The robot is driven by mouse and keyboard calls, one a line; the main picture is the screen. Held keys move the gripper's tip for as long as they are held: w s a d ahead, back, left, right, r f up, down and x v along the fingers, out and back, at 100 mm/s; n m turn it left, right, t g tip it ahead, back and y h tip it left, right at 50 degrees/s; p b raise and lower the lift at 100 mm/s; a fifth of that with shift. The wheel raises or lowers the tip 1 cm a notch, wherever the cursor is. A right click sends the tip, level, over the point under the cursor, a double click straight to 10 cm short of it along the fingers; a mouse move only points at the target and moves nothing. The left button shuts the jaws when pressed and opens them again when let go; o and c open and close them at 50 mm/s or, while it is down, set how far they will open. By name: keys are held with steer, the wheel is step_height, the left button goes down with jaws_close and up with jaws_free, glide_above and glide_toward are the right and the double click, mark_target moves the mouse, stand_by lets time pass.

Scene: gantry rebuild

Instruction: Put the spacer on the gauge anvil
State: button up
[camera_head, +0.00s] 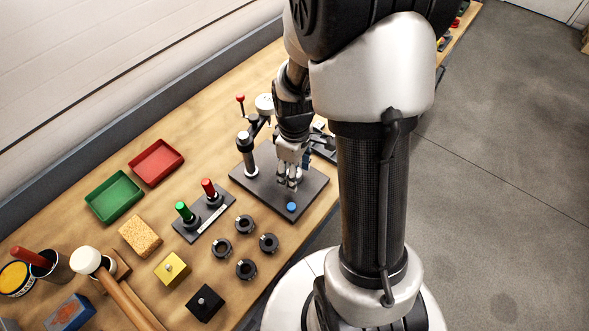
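Several dark ring-shaped pieces, which look like spacers (221,248), lie on the bench in front of the gauge. The gauge has a dark base plate (257,182), an upright post (248,157) at its left, a round dial (265,104) and a red-knobbed lever (240,99). My gripper (288,184) points down low over the middle of the plate. Its fingers cover the area where the anvil may be, so I cannot make out the anvil. I cannot tell whether the fingers hold a spacer or touch anything. A blue round spot (291,207) shows on the plate in front of them.
A dark rack (210,219) with green and red-handled pieces stands left of the plate. Red (156,162) and green (114,196) trays lie behind it. A yellow block (172,270), black block (205,304), sponge (140,236) and mallet (128,300) are farther left.

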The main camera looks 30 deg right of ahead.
step_height(320, 180, up, 11)
steer(key=p, duration=0.4)
steer(key=s+a+r+m+t, duration=0.4)
steer(key=s+a+r+m, duration=0.2)
steer(key=s+a+r, duration=0.4)
steer(key=s+r, duration=0.3)
steer(key=r, duration=0.2)
steer(key=shift+s+a+t, duration=0.3)
steer(key=shift+a, duration=0.05)
steer(key=shift+f+b, duration=0.5)
